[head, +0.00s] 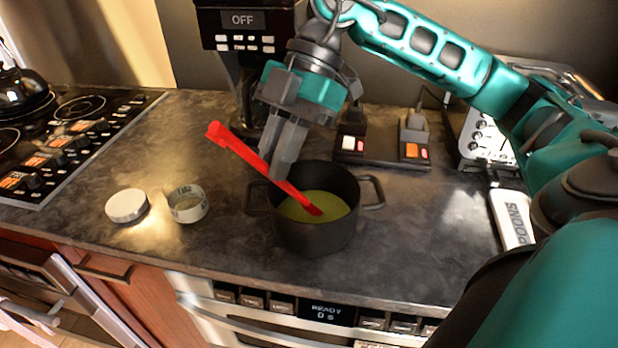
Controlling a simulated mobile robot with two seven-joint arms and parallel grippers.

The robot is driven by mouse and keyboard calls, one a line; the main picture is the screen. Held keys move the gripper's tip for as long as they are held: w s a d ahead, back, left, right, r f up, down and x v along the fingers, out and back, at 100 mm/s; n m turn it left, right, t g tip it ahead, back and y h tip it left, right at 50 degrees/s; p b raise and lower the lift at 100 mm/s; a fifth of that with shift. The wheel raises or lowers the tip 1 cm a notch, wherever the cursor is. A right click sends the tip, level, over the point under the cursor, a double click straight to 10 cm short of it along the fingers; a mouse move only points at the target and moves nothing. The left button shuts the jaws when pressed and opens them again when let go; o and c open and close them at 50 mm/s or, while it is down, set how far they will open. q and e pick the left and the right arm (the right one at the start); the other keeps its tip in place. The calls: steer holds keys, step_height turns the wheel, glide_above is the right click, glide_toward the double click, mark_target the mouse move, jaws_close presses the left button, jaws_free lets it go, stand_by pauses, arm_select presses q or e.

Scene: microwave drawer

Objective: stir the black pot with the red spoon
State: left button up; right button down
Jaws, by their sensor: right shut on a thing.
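The black pot (312,236) stands upright on the dark countertop, with yellow-green liquid (332,203) inside. My right gripper (282,168) is above the pot's back left rim, pointing down. It is shut on the red spoon (232,143). The spoon slants from upper left down into the pot, and its lower end is in or at the liquid. My left gripper is not in view.
A white lid (126,205) and a small open jar (188,204) stand left of the pot. A stove (62,133) is at the left, a coffee machine (243,45) behind. A white box marked "SPOONS" (513,219) lies at the right. The counter's front left is clear.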

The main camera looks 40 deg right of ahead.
mark_target(231, 132)
steer(key=shift+s+a+r, duration=0.15)
steer(key=shift+a+r, duration=0.65)
steer(key=shift+r, duration=0.5)
steer(key=shift+s+a+r, duration=0.1)
steer(key=shift+a+r, duration=0.75)
steer(key=shift+r, duration=0.4)
steer(key=shift+s+a+r, duration=0.15)
steer(key=shift+a+r, duration=0.65)
steer(key=shift+r, duration=0.5)
steer(key=shift+r, duration=2.5)
